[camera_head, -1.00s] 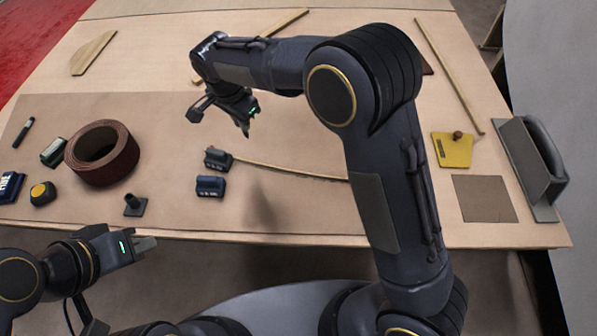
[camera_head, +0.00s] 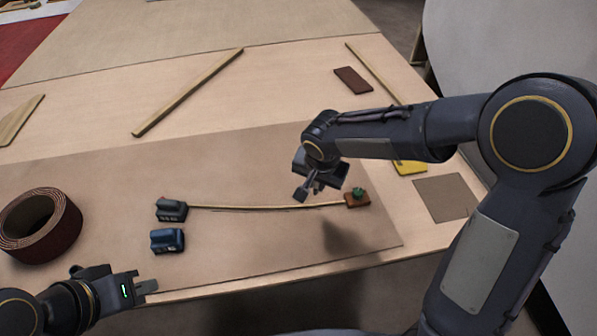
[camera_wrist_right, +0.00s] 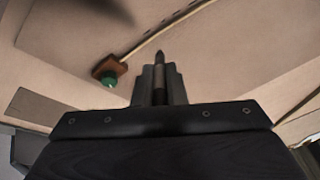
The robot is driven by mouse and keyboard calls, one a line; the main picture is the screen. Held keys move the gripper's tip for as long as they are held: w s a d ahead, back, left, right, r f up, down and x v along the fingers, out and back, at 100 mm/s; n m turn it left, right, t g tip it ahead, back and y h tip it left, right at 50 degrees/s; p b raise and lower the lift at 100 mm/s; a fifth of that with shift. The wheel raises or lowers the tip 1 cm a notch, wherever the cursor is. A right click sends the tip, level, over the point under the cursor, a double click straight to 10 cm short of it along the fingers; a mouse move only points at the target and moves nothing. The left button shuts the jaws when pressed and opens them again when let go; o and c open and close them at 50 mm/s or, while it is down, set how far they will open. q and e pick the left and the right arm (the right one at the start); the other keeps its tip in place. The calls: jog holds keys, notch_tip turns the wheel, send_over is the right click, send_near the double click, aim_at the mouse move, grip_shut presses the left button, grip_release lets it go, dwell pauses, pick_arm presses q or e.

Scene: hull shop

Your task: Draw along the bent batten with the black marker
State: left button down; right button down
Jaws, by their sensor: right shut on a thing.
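The thin pale batten (camera_head: 265,207) lies in a slight bend on the brown sheet. Its left end meets a dark grey-green weight (camera_head: 171,209); its right end meets a brown block with a green knob (camera_head: 357,200). That block also shows in the right wrist view (camera_wrist_right: 108,70). My right gripper (camera_head: 312,190) is above the batten's right part, left of the block. It is shut on the black marker (camera_wrist_right: 159,75), its tip pointing out from the jaws, seemingly apart from the batten. A thin dark edge runs along the batten; I cannot tell line from shadow. My left gripper (camera_head: 147,286) is at the front edge, its jaw gap unclear.
A blue weight (camera_head: 167,241) stands in front of the grey-green one. A brown tape roll (camera_head: 38,225) is at the left. Loose wood strips (camera_head: 190,92), a dark brown block (camera_head: 352,80), a yellow piece (camera_head: 410,167) and a square sheet (camera_head: 446,197) lie around.

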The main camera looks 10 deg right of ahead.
jog(key=shift+s+d+f+b, duration=0.2)
jog(key=shift+f+b, duration=0.65)
jog(key=shift+f, duration=0.55)
jog(key=shift+s+d+f+b, duration=0.15)
jog(key=shift+f+b, duration=0.7)
jog(key=shift+f, duration=0.55)
jog(key=shift+w, duration=0.1)
jog(key=shift+b, duration=0.3)
jog(key=shift+f+b, duration=0.3)
jog(key=shift+b, duration=0.1)
jog(key=shift+b, duration=0.3)
dwell(0.8)
jog(key=shift+a+f, duration=0.1)
jog(key=shift+a+b, duration=0.35)
jog(key=shift+a, duration=0.3)
